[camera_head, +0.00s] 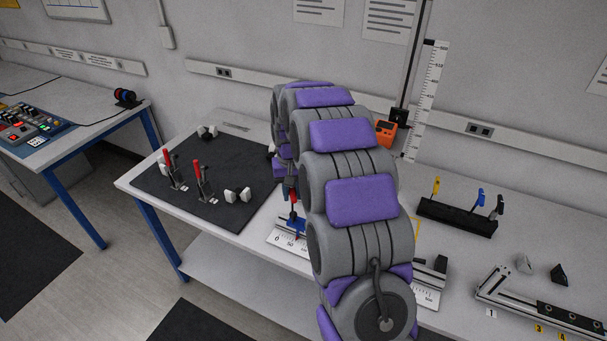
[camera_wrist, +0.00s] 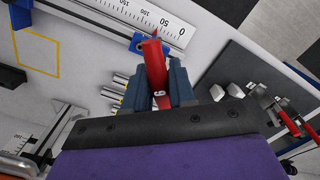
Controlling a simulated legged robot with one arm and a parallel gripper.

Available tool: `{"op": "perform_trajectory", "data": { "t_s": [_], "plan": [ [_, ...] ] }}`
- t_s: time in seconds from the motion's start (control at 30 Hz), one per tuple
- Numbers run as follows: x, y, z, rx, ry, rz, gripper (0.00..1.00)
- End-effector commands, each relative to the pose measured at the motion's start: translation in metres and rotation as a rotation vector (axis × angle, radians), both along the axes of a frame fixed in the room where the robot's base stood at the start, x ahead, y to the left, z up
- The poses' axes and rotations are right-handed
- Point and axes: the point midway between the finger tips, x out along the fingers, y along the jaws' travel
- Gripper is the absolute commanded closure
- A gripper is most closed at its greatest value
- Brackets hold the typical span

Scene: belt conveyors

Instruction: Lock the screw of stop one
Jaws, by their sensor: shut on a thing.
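The stop is a blue block (camera_head: 293,224) on a white scale (camera_head: 284,239) marked from 0, and a red screw handle (camera_head: 293,197) stands up from it. In the wrist view the red handle (camera_wrist: 152,52) lies between the dark blue fingers of my gripper (camera_wrist: 163,72), which is shut on it. Part of the blue stop (camera_wrist: 137,42) shows beside the handle, near the 0 to 50 end of the scale (camera_wrist: 155,20). A red pointer touches the scale edge there. My arm hides much of the scale in the head view.
A dark mat (camera_head: 200,185) with two red-handled clamps lies left. A black rack (camera_head: 457,215) holding several coloured-handled tools, and a metal rail (camera_head: 540,300), are on the right. An orange device (camera_head: 386,131) stands by a vertical scale (camera_head: 425,100) behind my arm.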

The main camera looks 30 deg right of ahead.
Motion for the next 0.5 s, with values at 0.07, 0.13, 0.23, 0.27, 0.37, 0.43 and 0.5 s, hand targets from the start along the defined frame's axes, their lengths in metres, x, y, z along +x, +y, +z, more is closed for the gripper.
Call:
{"op": "perform_trajectory", "data": {
  "t_s": [0.07, 0.13, 0.23, 0.27, 0.37, 0.43, 0.5],
  "plan": [
    [0.004, -0.023, 0.010, -0.007, -0.012, -0.055, 1.00],
    [0.006, -0.036, 0.014, -0.014, -0.018, -0.088, 1.00],
    [0.006, -0.044, 0.018, -0.021, -0.025, -0.112, 1.00],
    [0.006, -0.045, 0.019, -0.022, -0.026, -0.116, 1.00],
    [0.005, -0.044, 0.016, -0.025, -0.026, -0.120, 1.00],
    [0.005, -0.042, 0.012, -0.025, -0.025, -0.119, 1.00],
    [0.006, -0.043, 0.007, -0.024, -0.025, -0.119, 1.00]
  ]
}}
